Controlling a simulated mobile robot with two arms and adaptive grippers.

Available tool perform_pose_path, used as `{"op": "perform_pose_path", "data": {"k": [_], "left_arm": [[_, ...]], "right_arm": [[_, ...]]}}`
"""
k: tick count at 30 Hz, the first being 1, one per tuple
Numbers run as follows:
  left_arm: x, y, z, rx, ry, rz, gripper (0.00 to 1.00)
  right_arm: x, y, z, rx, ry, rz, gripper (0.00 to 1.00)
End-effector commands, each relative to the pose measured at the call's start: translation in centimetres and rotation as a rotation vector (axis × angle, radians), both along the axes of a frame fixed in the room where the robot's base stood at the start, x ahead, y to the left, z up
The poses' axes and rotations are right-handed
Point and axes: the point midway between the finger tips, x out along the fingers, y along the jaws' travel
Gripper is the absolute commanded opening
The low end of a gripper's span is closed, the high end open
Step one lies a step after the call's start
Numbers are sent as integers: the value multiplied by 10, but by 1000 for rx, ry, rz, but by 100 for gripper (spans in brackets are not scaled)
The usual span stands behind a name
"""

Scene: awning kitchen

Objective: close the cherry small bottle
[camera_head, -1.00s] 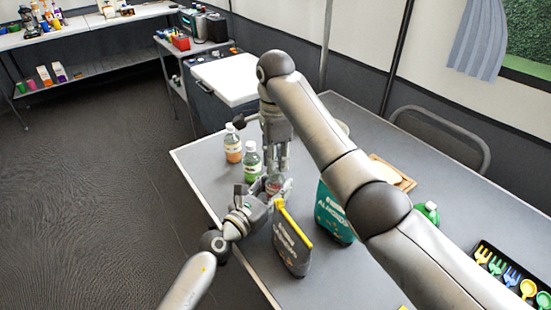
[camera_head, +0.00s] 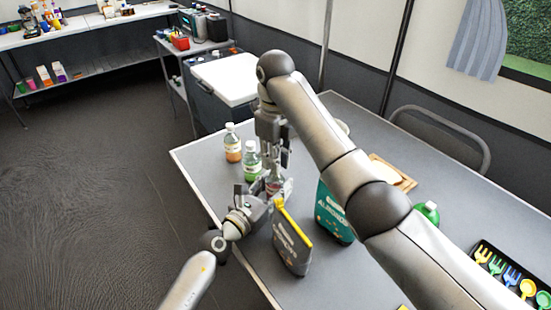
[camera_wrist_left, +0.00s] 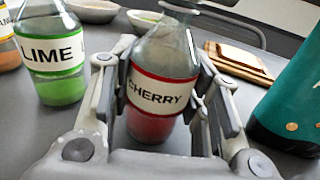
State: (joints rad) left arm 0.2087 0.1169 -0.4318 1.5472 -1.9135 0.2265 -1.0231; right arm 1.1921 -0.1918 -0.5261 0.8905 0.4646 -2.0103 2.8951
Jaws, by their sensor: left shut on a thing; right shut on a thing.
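The cherry bottle (camera_wrist_left: 162,75) stands upright, clear with red contents and a white CHERRY label with red bands. My left gripper (camera_wrist_left: 165,110) is shut around its body, one finger on each side. In the head view the bottle (camera_head: 273,187) is mostly hidden between both grippers. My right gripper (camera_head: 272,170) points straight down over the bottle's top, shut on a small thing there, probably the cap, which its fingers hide.
A lime bottle (camera_head: 252,163) and an orange-filled bottle (camera_head: 233,147) stand close behind left. A dark bag with a yellow top (camera_head: 291,245) and a teal almonds bag (camera_head: 332,215) stand to the right. A cutlery tray (camera_head: 490,248) lies far right.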

Motion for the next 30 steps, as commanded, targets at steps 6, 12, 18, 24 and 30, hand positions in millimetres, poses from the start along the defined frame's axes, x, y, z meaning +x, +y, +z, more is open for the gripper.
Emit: {"op": "perform_pose_path", "data": {"k": [6,12,18,24,30], "left_arm": [[-1,-1,-1,1,1,-2,0],[0,0,-1,1,1,-1,0],[0,0,0,1,1,-1,0],[0,0,0,1,1,0,0],[0,0,-1,1,1,0,0]], "right_arm": [[1,0,1,0,-4,1,37],[1,0,0,0,-1,2,41],[1,-1,6,0,-5,3,41],[2,-1,30,-3,-6,2,41],[0,-1,45,-1,-1,2,41]]}}
